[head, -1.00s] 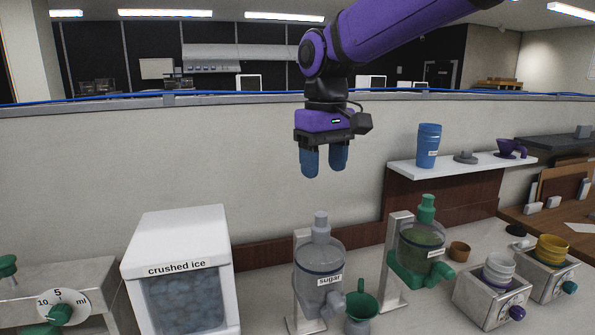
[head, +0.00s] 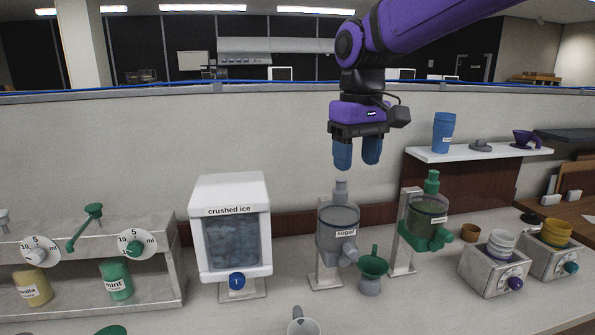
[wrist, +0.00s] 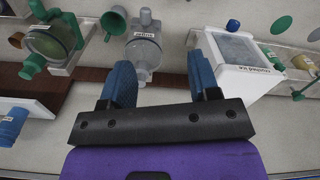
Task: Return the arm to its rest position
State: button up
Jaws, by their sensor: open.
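My gripper (head: 357,154) hangs from my purple arm in the head view, with its two blue fingers pointing down, apart and empty. It is in the air above the sugar dispenser (head: 338,232) and in front of the pale wall. In the wrist view the two blue fingers of my gripper (wrist: 165,85) are spread with nothing between them. The sugar dispenser (wrist: 146,45) shows beyond them in that view.
The crushed ice box (head: 232,235) stands left of the sugar dispenser. A green dispenser (head: 426,222) and a green funnel (head: 373,266) are to the right. A shelf (head: 478,153) holds a blue cup stack (head: 443,133). Syrup dispensers with dials (head: 136,245) stand at the left.

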jog(key=s+d+f+m+t, duration=0.1)
jog(key=s+d+m+t, duration=0.1)
jog(key=s+d, duration=0.8)
jog(key=s+d+f+m+t, duration=0.2)
jog(key=s+d+m+t, duration=0.1)
jog(key=s+d, duration=0.7)
jog(key=shift+s+f+m, duration=0.25)
jog(key=shift+s+m, duration=0.15)
jog(key=shift+s, duration=0.65)
